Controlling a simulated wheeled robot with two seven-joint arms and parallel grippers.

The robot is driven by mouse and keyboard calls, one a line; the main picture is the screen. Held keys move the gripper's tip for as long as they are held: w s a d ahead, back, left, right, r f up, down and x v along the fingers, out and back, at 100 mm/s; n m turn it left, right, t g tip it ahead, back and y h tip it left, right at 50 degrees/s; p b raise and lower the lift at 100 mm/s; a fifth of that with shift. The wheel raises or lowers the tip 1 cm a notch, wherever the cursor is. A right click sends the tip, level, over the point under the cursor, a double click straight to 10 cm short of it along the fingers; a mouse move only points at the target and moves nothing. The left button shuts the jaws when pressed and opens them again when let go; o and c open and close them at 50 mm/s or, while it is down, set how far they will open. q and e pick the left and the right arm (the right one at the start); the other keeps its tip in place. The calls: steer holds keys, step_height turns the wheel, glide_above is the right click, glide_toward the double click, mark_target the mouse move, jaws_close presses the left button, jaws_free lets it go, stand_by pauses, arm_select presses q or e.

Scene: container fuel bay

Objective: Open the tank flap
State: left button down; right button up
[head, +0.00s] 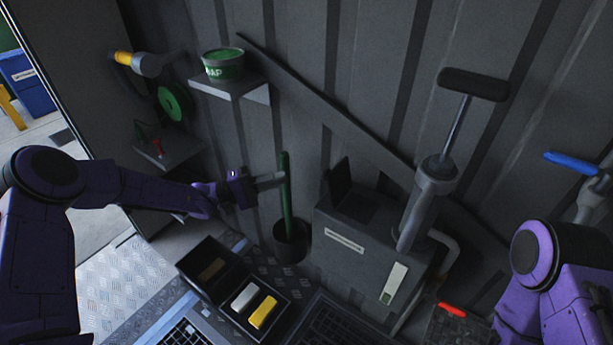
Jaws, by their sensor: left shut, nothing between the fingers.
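The dark grey tank (345,262) is a box right of the middle, with a pale label strip on its front. A dark flap (340,184) stands raised at the left end of its top, beside a dark recessed area. My left gripper (280,180) is shut and empty, left of the flap and apart from it. Its fingertips overlap a green upright rod in the picture; I cannot tell whether they touch. My right arm shows at the right edge, but its gripper is not in view.
A grey hand pump (428,190) with a black T-handle rises from the tank's right side. The green rod (286,215) stands in a dark pot (291,242). A green tub (223,64) sits on a wall shelf. An open black case (228,312) holds silver and yellow blocks.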

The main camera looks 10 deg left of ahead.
mark_target(324, 172)
arm_select(q)
steer(key=d, duration=0.2)
steer(key=d+r, duration=0.1)
steer(key=d, duration=0.5)
steer(key=shift+w+r+p, duration=0.35)
steer(key=shift+w, duration=0.05)
steer(key=shift+a, duration=0.1)
